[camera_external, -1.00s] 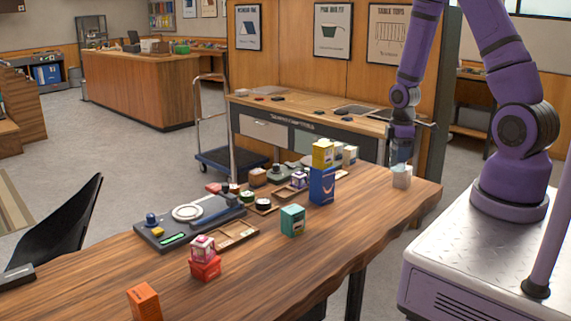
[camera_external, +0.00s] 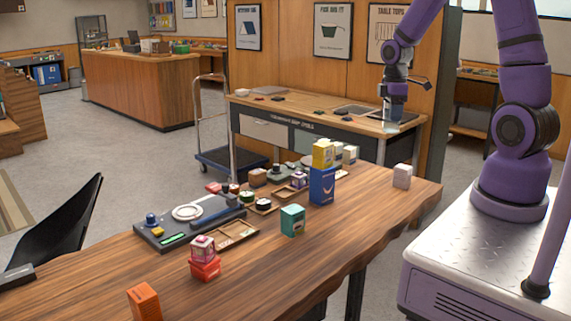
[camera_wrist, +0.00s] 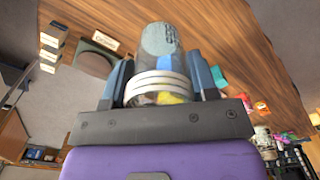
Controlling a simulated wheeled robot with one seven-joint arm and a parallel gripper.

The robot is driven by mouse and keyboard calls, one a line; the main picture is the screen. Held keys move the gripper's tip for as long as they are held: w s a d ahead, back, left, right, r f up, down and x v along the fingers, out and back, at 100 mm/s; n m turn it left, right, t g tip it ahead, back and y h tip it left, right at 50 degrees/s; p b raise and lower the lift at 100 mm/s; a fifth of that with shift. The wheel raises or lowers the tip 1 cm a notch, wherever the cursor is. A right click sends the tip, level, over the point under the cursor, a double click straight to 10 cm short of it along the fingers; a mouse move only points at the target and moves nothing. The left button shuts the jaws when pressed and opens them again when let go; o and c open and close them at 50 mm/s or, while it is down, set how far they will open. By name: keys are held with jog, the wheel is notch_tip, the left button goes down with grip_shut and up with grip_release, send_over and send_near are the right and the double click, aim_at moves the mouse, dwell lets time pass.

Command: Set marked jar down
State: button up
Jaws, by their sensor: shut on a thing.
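In the wrist view, a clear jar (camera_wrist: 159,62) with a grey-blue end marked with dark writing and white bands sits between the fingers of my gripper (camera_wrist: 161,72). The fingers press on both sides of it, and colored bits show through its wall. In the external view, my gripper (camera_external: 393,108) is raised beyond the far right end of the wooden table (camera_external: 385,210), in front of the back workbench (camera_external: 375,126) in the picture. The jar is small and hard to make out there. I cannot tell its height above either surface.
A white box (camera_external: 402,176) stands alone at the table's right end. A blue box (camera_external: 322,186) with a yellow box (camera_external: 323,153) on it, a teal box (camera_external: 292,220) and stacked red boxes (camera_external: 204,268) stand further left. The right front of the table is clear.

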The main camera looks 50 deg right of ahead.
jog(key=w+a+n, duration=0.2)
jog(key=w+a, duration=0.8)
jog(key=w, duration=0.2)
jog(key=w+a+n, duration=0.2)
jog(key=w+a, duration=0.8)
jog(key=w, duration=0.3)
jog(key=shift+w+a+f, duration=0.1)
jog(key=shift+a+f, duration=0.05)
jog(key=shift+f, duration=5.15)
jog(key=shift+a+f, duration=0.1)
jog(key=shift+f, duration=5.2)
jog(key=shift+f, duration=0.4)
jog(key=o, duration=1)
